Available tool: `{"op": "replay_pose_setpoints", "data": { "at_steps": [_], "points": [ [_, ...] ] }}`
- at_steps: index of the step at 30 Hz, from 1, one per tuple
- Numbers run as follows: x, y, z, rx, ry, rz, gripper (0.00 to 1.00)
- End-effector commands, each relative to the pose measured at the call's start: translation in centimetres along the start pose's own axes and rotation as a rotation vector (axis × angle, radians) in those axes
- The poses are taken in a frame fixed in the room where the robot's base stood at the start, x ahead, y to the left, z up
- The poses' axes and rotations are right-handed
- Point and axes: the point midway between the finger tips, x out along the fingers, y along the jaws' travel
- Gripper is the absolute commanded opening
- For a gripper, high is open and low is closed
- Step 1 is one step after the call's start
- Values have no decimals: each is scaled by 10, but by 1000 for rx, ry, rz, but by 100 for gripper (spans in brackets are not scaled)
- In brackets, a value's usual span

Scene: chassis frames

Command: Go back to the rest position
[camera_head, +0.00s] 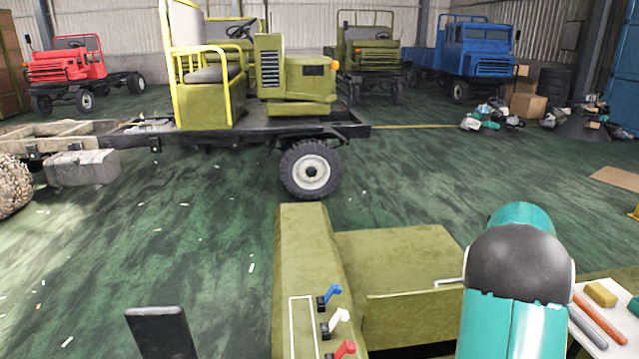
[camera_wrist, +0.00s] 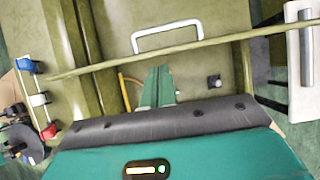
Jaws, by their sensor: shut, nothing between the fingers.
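My gripper (camera_wrist: 158,72) shows in the wrist view as narrow teal fingers, closed together with nothing between them. It is over the opening of an olive green box-like body (camera_wrist: 195,85), close to the edge of its raised lid (camera_wrist: 235,38) with a white handle (camera_wrist: 167,36). In the head view my teal and dark grey arm stands at the lower right, and my gripper is hidden. The olive body (camera_head: 300,260) shows there too, with its lid (camera_head: 410,305) and blue (camera_head: 330,295), white (camera_head: 338,320) and red (camera_head: 345,348) levers.
A white tray (camera_head: 585,345) with tools lies right of my arm. An olive truck chassis (camera_head: 250,130) stands ahead. Red (camera_head: 65,68) and blue (camera_head: 475,50) trucks are at the back. Cardboard boxes (camera_head: 528,104) and scattered parts (camera_head: 490,117) lie right. Green floor (camera_head: 200,240) is open between.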

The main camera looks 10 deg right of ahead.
Motion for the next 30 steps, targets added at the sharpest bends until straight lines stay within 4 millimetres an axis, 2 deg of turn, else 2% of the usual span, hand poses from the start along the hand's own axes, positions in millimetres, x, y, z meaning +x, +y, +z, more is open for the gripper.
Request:
{"op": "replay_pose_setpoints", "data": {
  "at_steps": [2, 5, 9, 14, 21, 26, 30],
  "points": [
    [-6, 7, 2, -33, -3, 5, 0],
    [-21, 31, 6, -150, -9, 24, 0],
    [-58, 88, 10, -455, -25, 63, 0],
    [-103, 160, 1, -867, -50, 107, 0],
    [-164, 254, -37, -1504, -98, 141, 0],
    [-198, 305, -76, -1939, -126, 141, 0],
    [-222, 340, -116, -2325, -141, 122, 0]
  ]
}}
